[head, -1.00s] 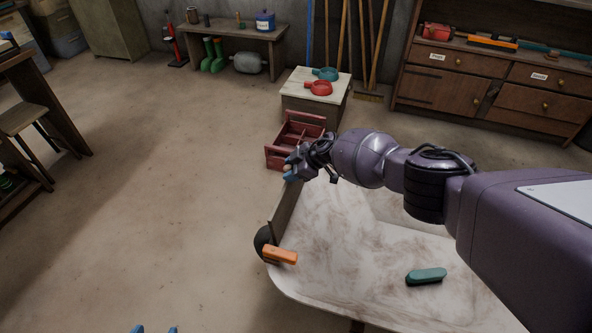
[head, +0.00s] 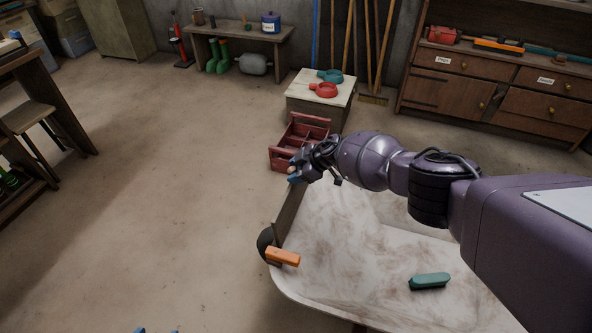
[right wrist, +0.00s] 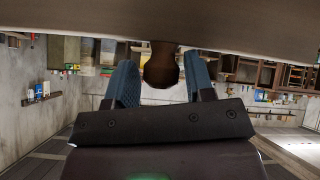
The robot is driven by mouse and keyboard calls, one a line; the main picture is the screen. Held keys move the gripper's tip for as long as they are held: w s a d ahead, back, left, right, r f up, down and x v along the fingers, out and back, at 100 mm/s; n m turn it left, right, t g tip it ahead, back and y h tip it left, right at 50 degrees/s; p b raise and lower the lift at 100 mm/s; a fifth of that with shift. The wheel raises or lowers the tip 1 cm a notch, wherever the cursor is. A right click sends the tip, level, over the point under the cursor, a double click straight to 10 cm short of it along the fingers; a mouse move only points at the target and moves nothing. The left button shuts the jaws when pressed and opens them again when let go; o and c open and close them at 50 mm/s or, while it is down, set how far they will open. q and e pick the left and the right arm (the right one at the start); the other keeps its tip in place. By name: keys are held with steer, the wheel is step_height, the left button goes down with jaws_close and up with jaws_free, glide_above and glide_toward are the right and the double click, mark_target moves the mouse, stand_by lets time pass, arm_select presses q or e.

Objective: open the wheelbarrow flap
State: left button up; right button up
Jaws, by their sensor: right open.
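The wheelbarrow (head: 340,284) has a pale, dirt-streaked tray at the lower right in the head view. Its dark brown flap (head: 289,214) stands upright along the tray's left end. My right gripper (head: 293,171) is open at the flap's far upper end. In the right wrist view, a brown knob (right wrist: 161,66) sits between the two blue fingers of the right gripper (right wrist: 161,85), with gaps on both sides. A broad grey-brown surface (right wrist: 150,22) fills the top of that view. My left gripper (head: 157,330) shows only two blue fingertips, apart, at the bottom edge.
An orange block (head: 283,257) lies at the tray's left rim and a green one (head: 430,281) inside it. A red compartment crate (head: 290,155) stands just beyond my right gripper, before a box (head: 312,108) with two pans.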

steer(key=shift+s+a+f, duration=0.1)
steer(key=shift+s+f, duration=0.3)
steer(key=shift+s, duration=0.15)
steer(key=w+p+v, duration=0.1)
steer(key=p+v, duration=0.5)
steer(key=v, duration=0.5)
steer(key=shift+r+p, duration=0.35)
steer(key=shift+w, duration=0.1)
steer(key=shift+n, duration=0.3)
